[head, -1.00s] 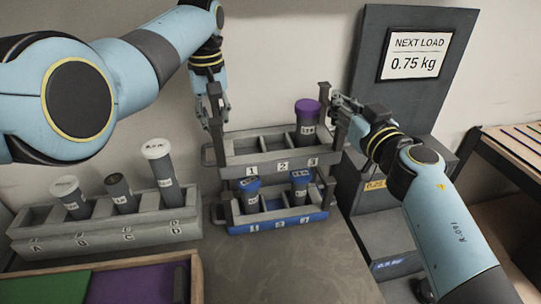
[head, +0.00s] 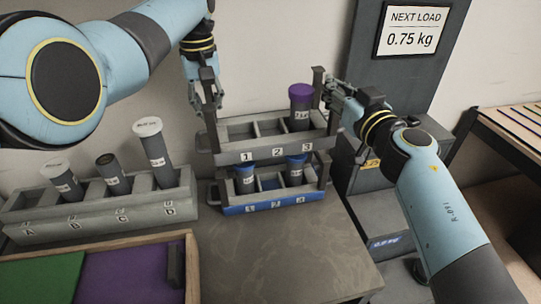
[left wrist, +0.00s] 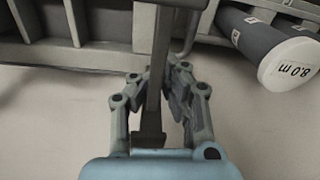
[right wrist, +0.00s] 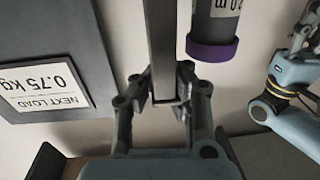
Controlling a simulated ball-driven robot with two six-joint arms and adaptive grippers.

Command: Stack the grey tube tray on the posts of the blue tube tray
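The grey tube tray (head: 262,149) is level, directly above the blue tube tray (head: 268,203). I cannot tell whether its underside touches the blue tray's posts. A purple-capped tube (head: 300,106) stands in its slot 3; slots 1 and 2 look empty. The blue tray holds blue-capped tubes in slots 1 (head: 244,180) and 3 (head: 295,171), their tops partly hidden by the grey tray. My left gripper (head: 207,98) is shut on the grey tray's left post (left wrist: 155,85). My right gripper (head: 328,96) is shut on its right post (right wrist: 161,50).
A long grey rack (head: 100,207) with several tubes stands at left. A wooden-edged tray (head: 190,270) with green and purple areas is in front of it. A sign reading 0.75 kg (head: 411,30) is at back right. Bare table lies in front of the blue tray.

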